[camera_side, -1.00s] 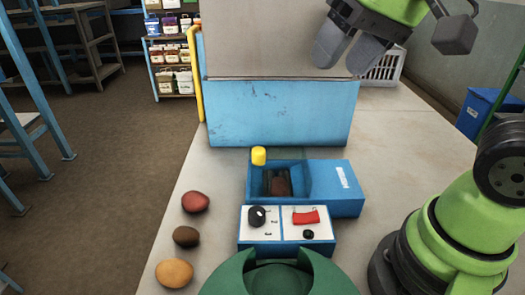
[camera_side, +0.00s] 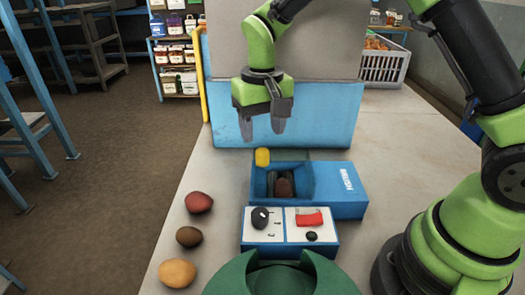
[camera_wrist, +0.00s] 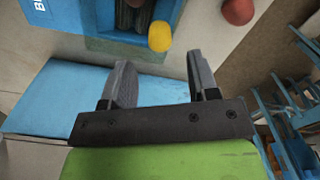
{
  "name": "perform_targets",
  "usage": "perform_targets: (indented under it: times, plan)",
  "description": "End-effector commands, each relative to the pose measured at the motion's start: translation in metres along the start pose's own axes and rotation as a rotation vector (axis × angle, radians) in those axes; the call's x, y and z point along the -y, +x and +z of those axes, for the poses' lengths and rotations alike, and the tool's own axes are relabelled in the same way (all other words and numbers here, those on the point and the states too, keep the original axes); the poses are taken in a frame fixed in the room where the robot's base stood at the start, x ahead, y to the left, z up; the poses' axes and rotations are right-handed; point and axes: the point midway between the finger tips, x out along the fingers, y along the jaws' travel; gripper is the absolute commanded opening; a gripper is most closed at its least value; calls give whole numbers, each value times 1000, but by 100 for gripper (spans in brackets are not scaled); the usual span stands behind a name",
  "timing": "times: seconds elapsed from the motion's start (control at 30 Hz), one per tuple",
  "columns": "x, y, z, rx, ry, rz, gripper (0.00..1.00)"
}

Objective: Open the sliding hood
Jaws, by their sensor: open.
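A blue box (camera_side: 352,207) stands on the table with an open bay in its left part, where dark, rounded items (camera_side: 284,187) lie. Its right part has a closed blue top (camera_side: 337,182) with white lettering; I cannot tell which part is the sliding hood. A yellow knob (camera_side: 262,157) is at the bay's back left edge. My gripper (camera_side: 262,128) is open and empty, pointing down above and behind the knob, apart from it. In the wrist view the knob (camera_wrist: 160,36) lies just beyond the space between my fingertips (camera_wrist: 157,62).
A blue-and-white panel (camera_side: 289,225) with a black knob and a red part stands in front of the box. Several rounded lumps (camera_side: 189,237) lie to its left. A tall blue-and-grey block (camera_side: 325,115) stands behind.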

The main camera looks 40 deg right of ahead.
Motion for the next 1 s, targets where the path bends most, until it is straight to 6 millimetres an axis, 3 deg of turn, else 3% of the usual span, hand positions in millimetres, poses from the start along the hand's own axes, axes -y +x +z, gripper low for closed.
perform_targets:
  times: [0.1,0.3,0.7,0.93,1.0]
  plan:
    - [0,24,1,6,0,2,55]
    - [0,51,0,2,0,0,55]
    - [0,59,0,0,2,-2,55]
    - [0,58,0,0,1,-2,2]
    - [0,58,0,0,1,-2,0]
